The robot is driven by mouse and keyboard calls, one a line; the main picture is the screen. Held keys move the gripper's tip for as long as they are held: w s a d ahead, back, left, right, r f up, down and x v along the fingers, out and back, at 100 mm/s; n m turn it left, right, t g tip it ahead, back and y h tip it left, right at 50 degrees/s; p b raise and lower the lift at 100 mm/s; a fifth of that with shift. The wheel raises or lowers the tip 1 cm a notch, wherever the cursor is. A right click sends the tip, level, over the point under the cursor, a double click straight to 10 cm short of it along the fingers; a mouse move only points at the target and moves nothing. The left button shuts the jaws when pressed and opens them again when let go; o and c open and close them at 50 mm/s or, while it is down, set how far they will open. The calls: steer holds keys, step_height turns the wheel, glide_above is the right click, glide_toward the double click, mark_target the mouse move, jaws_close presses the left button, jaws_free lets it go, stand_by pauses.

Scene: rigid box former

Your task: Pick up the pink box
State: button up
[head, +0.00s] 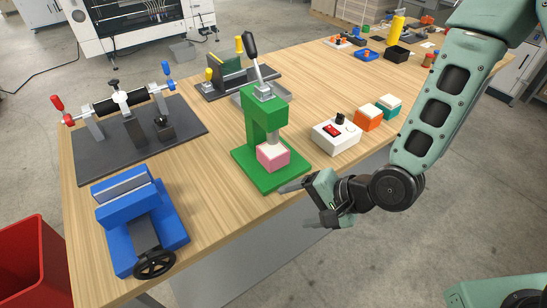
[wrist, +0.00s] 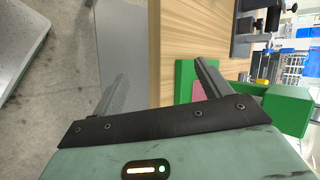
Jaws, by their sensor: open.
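The pink box (head: 272,157), with a white top, sits on the base of the green press (head: 262,112), under its ram. In the wrist view a part of the pink box (wrist: 198,91) shows beside the right finger, which hides some of it, and the green press (wrist: 288,108) is at the right. My gripper (head: 300,202) is open and empty at the front edge of the table, to the lower right of the pink box and apart from it. In the wrist view my gripper (wrist: 160,85) has its two fingers spread wide.
The wooden table (head: 220,210) holds a blue vise (head: 140,220) at the front left and a dark roller fixture (head: 130,125) behind it.

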steer(key=f+m+y, duration=0.1)
steer(key=m, duration=0.2)
steer(key=m+t+b, duration=0.9)
steer(key=m+t, duration=0.2)
steer(key=m, duration=0.8)
glide_toward(273, 155)
steer(key=w, duration=0.2)
steer(key=w+a, duration=0.2)
steer(key=w, duration=0.1)
steer(key=shift+w+r+p, duration=0.35)
steer(key=shift+p+x, duration=0.85)
steer(key=shift+x, duration=2.3)
steer(key=shift+a, duration=0.1)
steer(key=c, duration=1)
steer(key=shift+c, duration=0.2)
